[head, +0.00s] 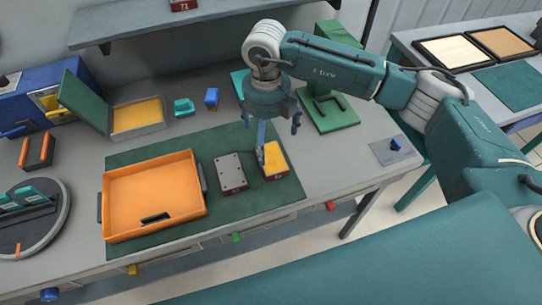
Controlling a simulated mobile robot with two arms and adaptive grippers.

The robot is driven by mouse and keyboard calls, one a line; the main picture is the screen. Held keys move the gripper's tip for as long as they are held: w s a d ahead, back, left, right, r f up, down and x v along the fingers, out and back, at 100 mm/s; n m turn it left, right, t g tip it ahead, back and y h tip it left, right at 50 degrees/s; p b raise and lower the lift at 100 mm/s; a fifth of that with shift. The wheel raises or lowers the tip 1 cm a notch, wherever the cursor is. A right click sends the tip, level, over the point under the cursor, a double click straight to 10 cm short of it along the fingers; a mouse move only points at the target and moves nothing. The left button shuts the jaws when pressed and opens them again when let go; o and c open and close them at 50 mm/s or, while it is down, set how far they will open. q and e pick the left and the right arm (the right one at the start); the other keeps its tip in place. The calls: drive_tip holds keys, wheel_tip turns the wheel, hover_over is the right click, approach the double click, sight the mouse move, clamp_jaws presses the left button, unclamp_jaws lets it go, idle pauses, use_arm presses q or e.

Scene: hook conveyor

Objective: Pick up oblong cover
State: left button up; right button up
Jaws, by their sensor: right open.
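A grey oblong plate (231,173) with small dark dots near its corners lies flat on the green mat; it looks like the oblong cover. Right of it lies a yellow block (276,162) with a reddish front side. My right gripper (270,130) points down from above, its fingers spread and empty. One finger reaches in front of the yellow block's left part and hides some of it; whether it touches cannot be told. The grey plate is left of the fingers and fully visible. My left gripper is not in view.
An orange tray (152,197) with dark handles stands left of the plate on the green mat (240,210). A green fixture (330,112) stands behind right. A grey bin with yellow inside (138,116) and a blue machine (35,95) are back left. The bench's right part is mostly clear.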

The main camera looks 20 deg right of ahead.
sight(267, 159)
wheel_tip(267, 159, down, 3)
drive_tip(key=shift+p, duration=0.35)
drive_tip(key=shift+a+f+p, duration=0.1)
drive_tip(key=shift+f+p, duration=0.15)
drive_tip(key=shift+p, duration=0.05)
drive_tip(key=f+p, duration=0.2)
drive_tip(key=f, duration=0.1)
drive_tip(key=shift+s+a+f, duration=0.1)
drive_tip(key=shift+s+f, duration=0.1)
drive_tip(key=shift+f, duration=0.7)
drive_tip(key=shift+w, duration=0.1)
drive_tip(key=c, duration=1.8)
drive_tip(key=shift+c, duration=0.2)
drive_tip(key=shift+r, duration=0.1)
